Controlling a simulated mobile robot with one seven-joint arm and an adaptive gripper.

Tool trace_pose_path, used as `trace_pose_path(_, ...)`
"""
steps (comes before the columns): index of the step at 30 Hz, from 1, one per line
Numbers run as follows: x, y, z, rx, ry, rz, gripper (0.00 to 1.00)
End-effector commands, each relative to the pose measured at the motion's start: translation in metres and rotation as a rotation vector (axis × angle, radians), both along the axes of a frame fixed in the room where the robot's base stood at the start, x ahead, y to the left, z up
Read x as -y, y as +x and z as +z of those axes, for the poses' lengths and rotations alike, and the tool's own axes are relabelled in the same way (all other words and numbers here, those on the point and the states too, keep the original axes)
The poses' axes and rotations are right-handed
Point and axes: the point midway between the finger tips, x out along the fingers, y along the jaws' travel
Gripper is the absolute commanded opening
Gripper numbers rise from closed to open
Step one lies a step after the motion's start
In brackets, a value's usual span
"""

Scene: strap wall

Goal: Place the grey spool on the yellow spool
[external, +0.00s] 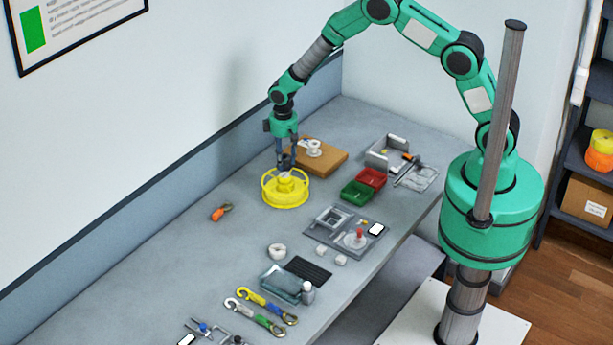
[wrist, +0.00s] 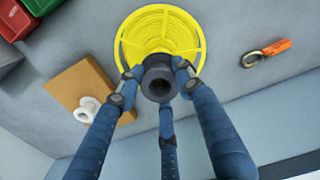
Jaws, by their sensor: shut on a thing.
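The yellow spool (external: 285,197) lies flat on the bench, a wide spoked flange with a raised hub; it also fills the top middle of the wrist view (wrist: 160,30). My gripper (external: 286,164) points down over the yellow spool. In the wrist view, its blue fingers (wrist: 157,72) are shut around the dark grey spool (wrist: 158,83), a short cylinder with a hole in its end. The grey spool covers part of the yellow spool there. I cannot tell whether the two spools touch. In the external view the fingers largely hide the grey spool.
A brown board (external: 325,160) with a white spool (external: 313,148) stands close behind the yellow spool. Red (external: 370,179) and green (external: 356,192) bins are to its right. An orange-handled hook (external: 220,212) lies at left. The bench between them is clear.

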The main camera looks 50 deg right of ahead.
Motion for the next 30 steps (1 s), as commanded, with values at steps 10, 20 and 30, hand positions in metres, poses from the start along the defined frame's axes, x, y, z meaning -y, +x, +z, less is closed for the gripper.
trace_pose_path(10,0.0,-0.001,-0.028,-0.002,-0.001,0.0,0.11)
trace_pose_path(20,0.0,0.0,-0.035,0.0,0.0,0.0,0.11)
trace_pose_path(30,0.0,0.0,-0.037,-0.001,0.0,0.0,0.55)
